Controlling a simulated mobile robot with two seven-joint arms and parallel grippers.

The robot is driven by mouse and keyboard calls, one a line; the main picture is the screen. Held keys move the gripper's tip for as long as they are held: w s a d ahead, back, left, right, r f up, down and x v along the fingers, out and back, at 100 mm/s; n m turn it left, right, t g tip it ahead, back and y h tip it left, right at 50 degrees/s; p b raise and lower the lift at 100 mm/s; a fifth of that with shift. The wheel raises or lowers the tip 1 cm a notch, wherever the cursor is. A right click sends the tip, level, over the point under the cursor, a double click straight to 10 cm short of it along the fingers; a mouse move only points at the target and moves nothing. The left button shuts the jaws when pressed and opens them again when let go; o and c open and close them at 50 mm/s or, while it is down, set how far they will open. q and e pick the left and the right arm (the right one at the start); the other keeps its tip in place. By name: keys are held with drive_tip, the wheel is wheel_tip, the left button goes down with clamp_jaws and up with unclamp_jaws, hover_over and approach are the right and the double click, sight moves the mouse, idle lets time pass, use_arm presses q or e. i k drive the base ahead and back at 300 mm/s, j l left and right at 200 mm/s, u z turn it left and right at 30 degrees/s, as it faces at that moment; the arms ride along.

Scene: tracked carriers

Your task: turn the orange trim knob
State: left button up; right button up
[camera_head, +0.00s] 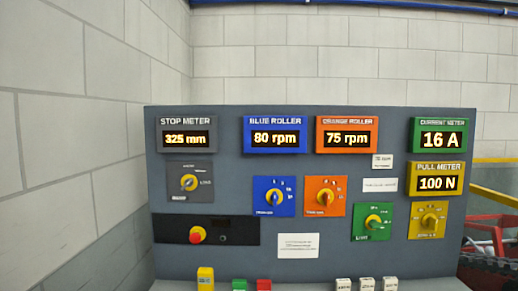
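Neither of my grippers shows in this view.
The grey panel (210,265) also bears a green knob (373,222), a yellow knob (429,220), a grey selector (189,183) and a red button (196,235). Several small blocks (205,279) stand along the ledge below. Red machinery (488,222) shows at right.

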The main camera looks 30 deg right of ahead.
sight(326, 196)
drive_tip(key=z, duration=1.6)
